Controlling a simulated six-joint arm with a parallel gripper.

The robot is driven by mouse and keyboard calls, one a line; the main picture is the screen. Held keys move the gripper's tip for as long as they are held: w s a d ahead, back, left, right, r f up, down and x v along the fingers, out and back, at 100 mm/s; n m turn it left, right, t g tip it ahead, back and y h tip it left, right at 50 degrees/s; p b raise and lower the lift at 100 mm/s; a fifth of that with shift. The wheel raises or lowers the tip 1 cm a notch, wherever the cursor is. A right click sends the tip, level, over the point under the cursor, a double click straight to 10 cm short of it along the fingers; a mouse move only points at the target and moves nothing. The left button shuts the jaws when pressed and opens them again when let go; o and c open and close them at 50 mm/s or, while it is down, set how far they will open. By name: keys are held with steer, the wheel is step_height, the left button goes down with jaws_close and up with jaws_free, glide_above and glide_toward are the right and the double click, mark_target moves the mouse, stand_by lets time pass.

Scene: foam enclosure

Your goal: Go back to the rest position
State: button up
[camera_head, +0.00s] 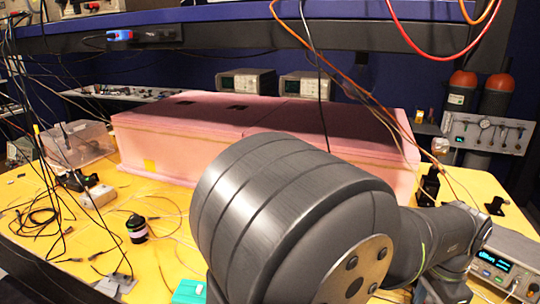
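A large pink foam enclosure (160,138) stands on the yellow table, with a dark reddish top that has small dark openings. My arm's thick grey joint fills the centre and lower right of the view, in front of the enclosure, and hides part of its front. My gripper is not visible in this view.
The yellow table (165,197) carries loose black cables (45,215), a small black cylinder (137,228) and a clear plastic box (78,143) at left. An instrument with a display (500,262) sits at right. Wires hang from the overhead shelf (230,35) across my arm's space.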

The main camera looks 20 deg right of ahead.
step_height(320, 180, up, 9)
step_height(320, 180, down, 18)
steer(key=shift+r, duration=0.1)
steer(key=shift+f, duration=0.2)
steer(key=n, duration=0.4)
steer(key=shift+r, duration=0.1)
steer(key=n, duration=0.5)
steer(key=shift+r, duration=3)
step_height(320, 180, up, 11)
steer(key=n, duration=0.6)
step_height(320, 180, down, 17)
